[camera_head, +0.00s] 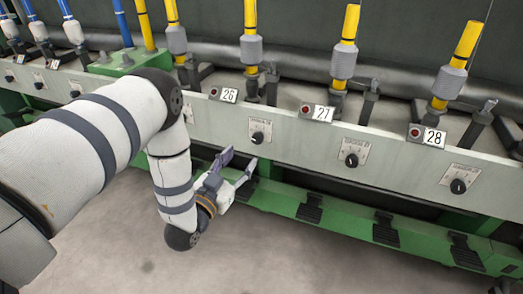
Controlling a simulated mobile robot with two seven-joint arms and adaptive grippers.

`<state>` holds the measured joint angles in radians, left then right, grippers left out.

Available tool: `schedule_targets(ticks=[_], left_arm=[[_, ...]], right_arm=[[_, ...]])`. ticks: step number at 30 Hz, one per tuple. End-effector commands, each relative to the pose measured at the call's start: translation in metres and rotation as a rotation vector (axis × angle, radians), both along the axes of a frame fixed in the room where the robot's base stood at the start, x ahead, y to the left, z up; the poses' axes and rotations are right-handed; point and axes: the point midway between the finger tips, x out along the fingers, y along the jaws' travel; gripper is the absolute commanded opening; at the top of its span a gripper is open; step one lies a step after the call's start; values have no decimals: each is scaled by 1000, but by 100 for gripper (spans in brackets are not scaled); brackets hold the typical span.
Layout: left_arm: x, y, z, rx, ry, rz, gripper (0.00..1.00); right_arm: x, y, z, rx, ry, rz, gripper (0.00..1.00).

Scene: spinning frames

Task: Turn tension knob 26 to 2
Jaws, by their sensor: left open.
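The number 26 label (229,95) is on the pale rail of the spinning frame. The nearest knob to its lower right is a small black tension knob (258,138) on a light dial plate; its pointer setting is too small to read. My left gripper (241,161) is open and empty, just below and left of this knob, with its fingers pointing up toward the rail. It appears apart from the knob. My right gripper is not in view.
Similar knobs sit by label 27 (323,113) and label 28 (434,137). Yellow bobbins (350,22) stand above the rail (300,146). A green lower beam (340,217) with black pedals runs beneath. The grey floor (300,265) in front is clear.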

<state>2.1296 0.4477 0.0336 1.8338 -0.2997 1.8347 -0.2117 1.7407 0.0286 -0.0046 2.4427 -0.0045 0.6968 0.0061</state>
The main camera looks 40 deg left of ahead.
Motion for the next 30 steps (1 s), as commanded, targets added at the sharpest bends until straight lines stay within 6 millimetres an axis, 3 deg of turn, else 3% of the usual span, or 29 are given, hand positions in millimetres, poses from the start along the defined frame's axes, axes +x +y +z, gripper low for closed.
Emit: schedule_targets(ticks=[3, 9, 14, 21, 27, 28, 30], left_arm=[[32, 5, -1, 1, -2, 0, 48], [73, 11, -2, 1, 3, -1, 48], [87, 13, -2, -1, 5, 0, 48], [88, 13, -1, -2, 6, -1, 48], [88, 13, -1, -2, 7, -1, 5], [88, 13, -1, -2, 7, -1, 0], [88, 13, -1, -2, 7, -1, 0]], right_arm=[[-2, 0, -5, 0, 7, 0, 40], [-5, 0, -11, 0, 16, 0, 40], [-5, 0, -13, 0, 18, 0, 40], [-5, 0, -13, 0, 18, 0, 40], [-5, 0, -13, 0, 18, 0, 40], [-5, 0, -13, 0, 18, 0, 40], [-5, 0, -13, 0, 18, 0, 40]])
